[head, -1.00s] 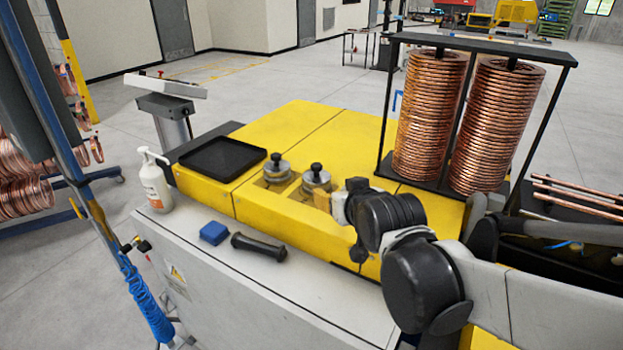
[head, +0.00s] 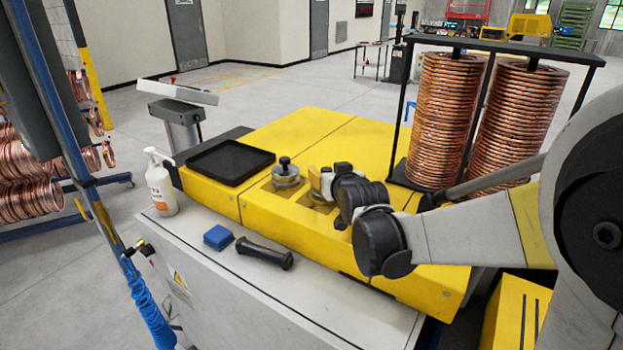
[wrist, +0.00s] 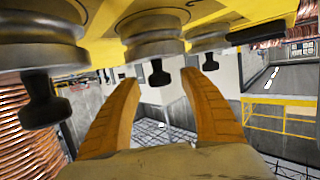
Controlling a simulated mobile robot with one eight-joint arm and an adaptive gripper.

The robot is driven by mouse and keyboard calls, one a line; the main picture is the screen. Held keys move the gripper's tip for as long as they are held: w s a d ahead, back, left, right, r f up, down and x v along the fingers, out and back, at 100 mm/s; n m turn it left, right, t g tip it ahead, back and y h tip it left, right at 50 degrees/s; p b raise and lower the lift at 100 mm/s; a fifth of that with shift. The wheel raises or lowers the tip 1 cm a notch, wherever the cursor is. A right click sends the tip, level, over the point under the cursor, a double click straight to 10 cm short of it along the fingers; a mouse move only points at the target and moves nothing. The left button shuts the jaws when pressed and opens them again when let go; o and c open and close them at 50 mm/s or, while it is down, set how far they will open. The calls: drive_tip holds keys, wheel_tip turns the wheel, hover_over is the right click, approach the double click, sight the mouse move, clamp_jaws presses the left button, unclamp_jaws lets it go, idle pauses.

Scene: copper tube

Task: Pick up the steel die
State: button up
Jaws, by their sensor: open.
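In the head view, a steel die (head: 286,174) with a black knob stands upright on the yellow machine top. A second steel die (head: 316,203) is mostly hidden behind my gripper (head: 322,182). The wrist view looks upside down and shows three round steel dies with black knobs: one large at the left (wrist: 40,40), one in the middle (wrist: 150,32) and one at the right (wrist: 205,42). My gripper (wrist: 161,84) is open, its tan fingers apart and empty. The middle die's knob appears between the fingertips; I cannot tell how far beyond them.
A black tray (head: 228,176) lies on the machine (head: 330,130), left of the dies. A rack with copper coils (head: 440,120) rises at the right.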

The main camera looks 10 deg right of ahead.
drive_tip(key=shift+w+f, duration=0.15)
drive_tip(key=shift+w, duration=0.4)
clamp_jaws()
drive_tip(key=shift+r, duration=0.2)
